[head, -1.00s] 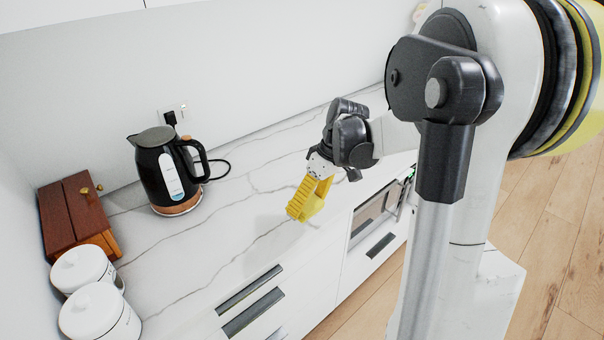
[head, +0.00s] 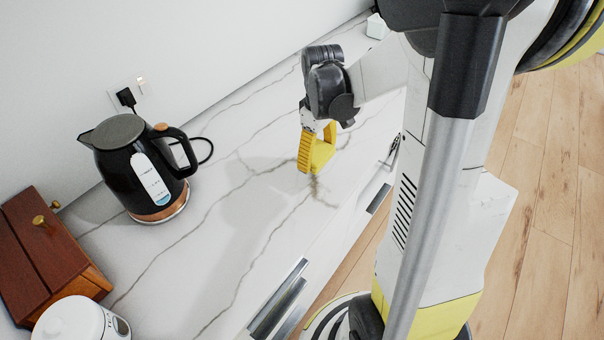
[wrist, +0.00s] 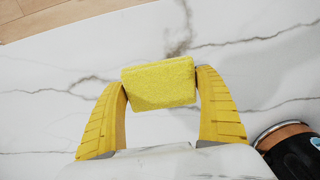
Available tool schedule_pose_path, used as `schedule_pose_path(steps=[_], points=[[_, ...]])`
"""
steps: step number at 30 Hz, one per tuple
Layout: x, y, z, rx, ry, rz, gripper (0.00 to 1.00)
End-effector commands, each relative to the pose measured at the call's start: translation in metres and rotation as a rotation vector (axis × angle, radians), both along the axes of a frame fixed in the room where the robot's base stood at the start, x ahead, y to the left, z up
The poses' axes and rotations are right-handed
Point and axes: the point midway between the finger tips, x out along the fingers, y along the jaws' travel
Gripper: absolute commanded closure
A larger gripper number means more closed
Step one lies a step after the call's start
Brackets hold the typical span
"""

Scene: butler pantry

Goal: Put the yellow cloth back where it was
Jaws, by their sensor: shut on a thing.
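The yellow cloth (wrist: 158,83) shows in the wrist view as a small folded block between my gripper's two yellow fingers. My gripper (head: 316,166) is shut on it, with a fingertip touching each side. In the head view the gripper points down over the white marble-look counter (head: 225,235), right of the kettle. There the cloth is hard to tell apart from the yellow fingers. I cannot tell how high the cloth is above the counter.
A black kettle (head: 133,170) stands on the counter to the left; its edge shows in the wrist view (wrist: 296,152). A brown wooden box (head: 45,255) and a white canister (head: 80,322) are farther left. The counter between kettle and gripper is clear.

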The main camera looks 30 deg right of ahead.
Motion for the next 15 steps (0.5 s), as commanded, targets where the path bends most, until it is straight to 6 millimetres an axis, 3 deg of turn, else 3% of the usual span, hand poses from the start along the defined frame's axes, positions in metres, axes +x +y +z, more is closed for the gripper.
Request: schedule_pose_path(steps=[1, 6, 11, 15], points=[[0.006, 0.011, -0.01, 0.0, 0.0, 0.005, 0.42], [0.016, 0.03, -0.022, 0.0, 0.0, 0.001, 0.42], [0.018, 0.034, -0.03, 0.001, 0.0, -0.001, 0.42], [0.018, 0.034, -0.052, 0.001, 0.0, -0.001, 0.42]])
